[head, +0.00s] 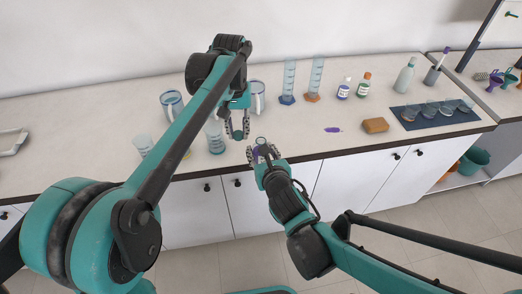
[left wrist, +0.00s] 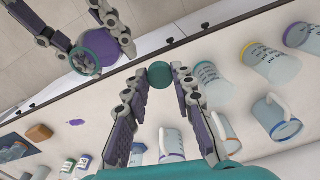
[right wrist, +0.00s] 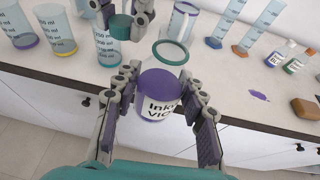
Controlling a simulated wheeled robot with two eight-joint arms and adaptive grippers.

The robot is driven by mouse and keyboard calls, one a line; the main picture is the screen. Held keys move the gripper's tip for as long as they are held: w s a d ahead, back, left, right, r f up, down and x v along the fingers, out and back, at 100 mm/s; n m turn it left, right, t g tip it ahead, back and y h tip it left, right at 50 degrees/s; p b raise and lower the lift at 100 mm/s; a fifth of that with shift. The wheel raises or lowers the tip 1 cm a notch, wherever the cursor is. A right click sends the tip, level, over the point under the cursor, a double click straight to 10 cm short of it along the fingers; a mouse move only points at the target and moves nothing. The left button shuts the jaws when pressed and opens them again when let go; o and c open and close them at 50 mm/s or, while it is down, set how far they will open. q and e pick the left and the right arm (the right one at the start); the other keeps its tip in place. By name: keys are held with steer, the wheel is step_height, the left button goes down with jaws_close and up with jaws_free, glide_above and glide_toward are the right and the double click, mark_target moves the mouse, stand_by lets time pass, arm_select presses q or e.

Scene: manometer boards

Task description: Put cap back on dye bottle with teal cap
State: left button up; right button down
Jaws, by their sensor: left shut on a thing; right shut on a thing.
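My left gripper (head: 238,133) is shut on the teal cap (left wrist: 160,75), a small round disc between its fingertips. The cap also shows at the top of the right wrist view (right wrist: 120,27). My right gripper (head: 263,154) is shut on the dye bottle (right wrist: 158,105), a clear bottle with violet ink, a white label partly reading "Ink VIO" and a teal ring at its open mouth. The bottle is held at the counter's front edge and also shows in the left wrist view (left wrist: 100,47). The cap is apart from the mouth, to its left in the head view.
Beakers and jugs (head: 216,137) stand on the counter (head: 60,130) at left and behind the grippers. Two measuring cylinders (head: 289,80), two small bottles (head: 364,85), a sponge (head: 375,125) and a blue mat (head: 460,117) are to the right. A violet spill (head: 333,129) lies before them.

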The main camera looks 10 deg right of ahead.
mark_target(261, 137)
arm_select(q)
steer(key=s+d+r, duration=0.1)
steer(key=d+r, duration=0.1)
steer(key=r, duration=0.1)
steer(key=s+d+r, duration=0.2)
steer(key=r, duration=0.2)
steer(key=s+d+r, duration=0.2)
steer(key=r, duration=0.2)
steer(key=shift+f, duration=0.1)
steer(key=shift+f, duration=1.95)
steer(key=shift+s, duration=0.1)
steer(key=shift+f, duration=0.9)
steer(key=shift+f, duration=0.55)
